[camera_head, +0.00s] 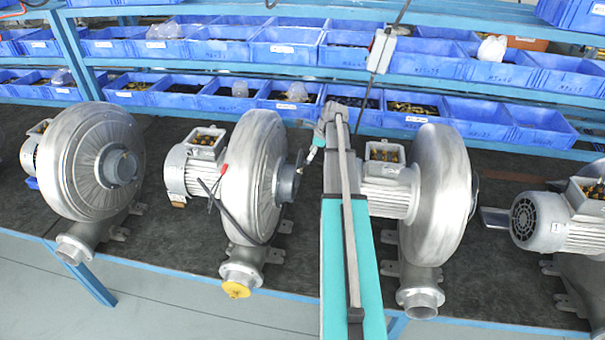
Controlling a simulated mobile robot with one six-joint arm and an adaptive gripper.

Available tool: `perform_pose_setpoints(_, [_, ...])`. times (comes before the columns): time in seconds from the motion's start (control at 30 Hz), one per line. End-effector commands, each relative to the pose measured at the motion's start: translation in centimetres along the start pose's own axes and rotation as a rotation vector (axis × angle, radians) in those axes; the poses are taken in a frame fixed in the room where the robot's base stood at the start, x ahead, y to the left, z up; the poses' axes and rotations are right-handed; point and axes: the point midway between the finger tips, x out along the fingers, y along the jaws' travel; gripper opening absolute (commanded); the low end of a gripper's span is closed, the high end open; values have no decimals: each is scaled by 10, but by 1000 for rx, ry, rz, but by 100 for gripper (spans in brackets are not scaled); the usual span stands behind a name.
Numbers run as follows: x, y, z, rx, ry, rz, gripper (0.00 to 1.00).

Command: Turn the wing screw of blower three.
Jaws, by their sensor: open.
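Several grey metal blowers stand in a row on the bench; no number can be read on them, so I cannot tell which is blower three. My teal and grey arm reaches up the middle, between the blower with the yellow outlet cap (258,165) and the blower right of it (440,190). My gripper (309,157) is small, open and seems empty, at the right side of the yellow-capped blower, close to its round hub (287,183). A small dark part (299,161) shows by that hub; I cannot tell if it is a wing screw or whether the gripper touches it.
Another blower (95,160) stands at left, and one with its motor facing me (540,220) at right. Blue bins (285,52) fill the shelves behind. A dark cable hangs on the yellow-capped blower. A grey control box (381,50) hangs before the shelves.

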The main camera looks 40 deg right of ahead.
Motion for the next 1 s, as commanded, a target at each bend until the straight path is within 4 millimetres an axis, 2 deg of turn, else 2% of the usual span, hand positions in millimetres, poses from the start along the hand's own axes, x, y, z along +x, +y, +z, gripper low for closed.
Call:
perform_pose_setpoints(0.03, [8,0,-1,-1,0,0,59])
perform_pose_setpoints(1.0, [88,-1,-3,1,0,-2,59])
